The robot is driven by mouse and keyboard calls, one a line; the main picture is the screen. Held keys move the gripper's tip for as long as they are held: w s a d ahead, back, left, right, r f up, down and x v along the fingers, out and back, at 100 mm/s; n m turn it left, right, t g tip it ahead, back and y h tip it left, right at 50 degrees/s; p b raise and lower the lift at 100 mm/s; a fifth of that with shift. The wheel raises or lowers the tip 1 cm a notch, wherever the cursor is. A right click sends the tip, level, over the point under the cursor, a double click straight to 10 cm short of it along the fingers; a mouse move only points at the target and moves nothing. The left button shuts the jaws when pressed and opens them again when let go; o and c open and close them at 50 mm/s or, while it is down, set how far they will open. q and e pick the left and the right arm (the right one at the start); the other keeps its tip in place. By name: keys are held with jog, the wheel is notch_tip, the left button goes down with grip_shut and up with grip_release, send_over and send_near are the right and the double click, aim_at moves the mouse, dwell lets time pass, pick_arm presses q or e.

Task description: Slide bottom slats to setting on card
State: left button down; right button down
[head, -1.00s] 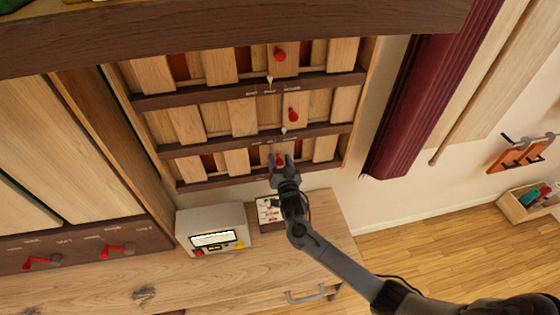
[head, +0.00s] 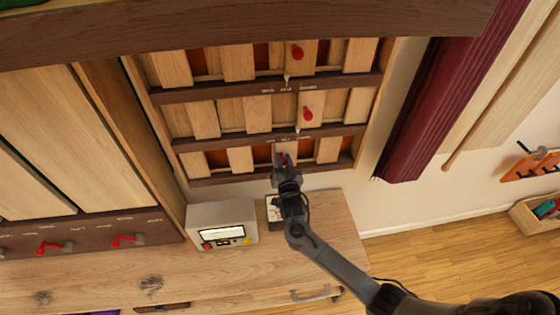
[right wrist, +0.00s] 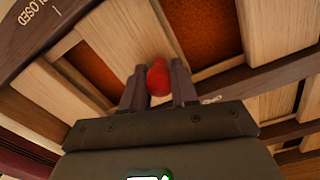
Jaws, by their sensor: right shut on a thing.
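The wooden slat panel has three rows. The bottom row's slats (head: 240,159) show rust-orange gaps between them. My right gripper (head: 283,160) is at this row, shut on its red knob, which shows between the two fingers in the right wrist view (right wrist: 158,78). The gripper hides part of the row and its pointer. The card (head: 273,207) stands on the counter just behind my right wrist, partly hidden; its marks are too small to read. My left gripper is out of view.
The middle row's red knob (head: 307,114) and the top row's red knob (head: 298,53) are above. Dark rails (head: 250,136) carry small labels. A grey box with a lit screen (head: 221,228) stands on the counter, left of my arm. A maroon column (head: 440,100) is right.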

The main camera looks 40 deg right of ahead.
jog(key=shift+w+a, duration=0.3)
jog(key=shift+a, duration=0.35)
jog(key=shift+r, duration=0.1)
jog(key=c, duration=1.3)
grip_release()
jog(key=o, duration=0.4)
jog(key=shift+w, duration=0.1)
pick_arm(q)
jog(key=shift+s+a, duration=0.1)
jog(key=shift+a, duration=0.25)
pick_arm(e)
jog(key=shift+o, duration=0.2)
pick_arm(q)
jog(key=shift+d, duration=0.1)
